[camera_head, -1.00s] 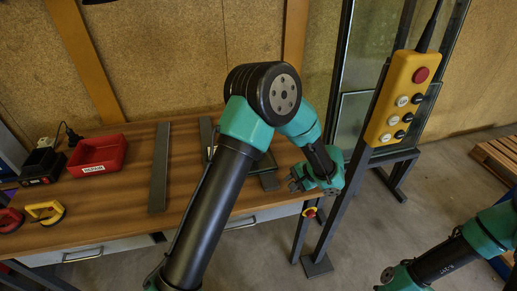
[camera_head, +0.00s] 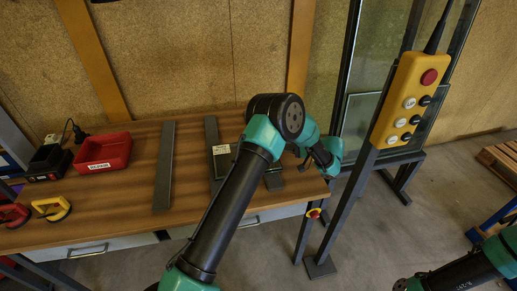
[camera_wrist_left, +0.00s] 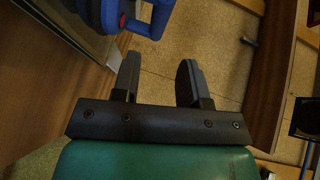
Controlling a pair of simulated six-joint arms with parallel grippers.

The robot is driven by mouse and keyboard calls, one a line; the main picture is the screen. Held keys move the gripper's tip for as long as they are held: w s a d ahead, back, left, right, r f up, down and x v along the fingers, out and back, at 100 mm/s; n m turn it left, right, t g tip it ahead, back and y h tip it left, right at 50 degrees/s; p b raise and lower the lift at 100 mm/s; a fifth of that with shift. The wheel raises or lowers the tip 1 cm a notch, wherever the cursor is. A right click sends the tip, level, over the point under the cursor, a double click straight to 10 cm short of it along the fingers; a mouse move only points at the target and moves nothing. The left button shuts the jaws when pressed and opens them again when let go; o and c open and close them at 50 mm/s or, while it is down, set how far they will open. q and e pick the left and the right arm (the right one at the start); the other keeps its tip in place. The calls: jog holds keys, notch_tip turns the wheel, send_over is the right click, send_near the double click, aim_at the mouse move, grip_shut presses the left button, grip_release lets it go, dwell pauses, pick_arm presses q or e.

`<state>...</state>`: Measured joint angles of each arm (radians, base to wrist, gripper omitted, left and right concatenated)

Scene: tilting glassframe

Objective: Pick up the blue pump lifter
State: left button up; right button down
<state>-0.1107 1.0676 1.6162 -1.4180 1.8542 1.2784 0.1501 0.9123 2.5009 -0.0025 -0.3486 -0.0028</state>
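The blue pump lifter (camera_wrist_left: 150,22) shows at the top edge of the left wrist view. It has a blue looped handle and a red part, and much of it is cut off by the frame. My left gripper (camera_wrist_left: 157,66) is open, with nothing between its two dark fingers. The lifter's handle lies just beyond the fingertips, and I see no finger around it. In the head view I cannot make out the lifter. There my left arm reaches over the table's right end, and its fingers are too small to read. My right gripper is out of view; only part of that arm shows.
The wooden table (camera_head: 120,206) holds a red bin (camera_head: 103,152), a black device (camera_head: 46,163), a yellow suction cup (camera_head: 52,208), a red one (camera_head: 12,215) and grey bars (camera_head: 165,165). A yellow control box (camera_head: 411,98) hangs before the glass frame. Pallets lie at far right.

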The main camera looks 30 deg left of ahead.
pick_arm(q)
jog(key=shift+x, duration=3.35)
jog(key=shift+a, duration=0.1)
jog(key=shift+x, duration=2.5)
jog(key=shift+c, duration=0.3)
grip_shut()
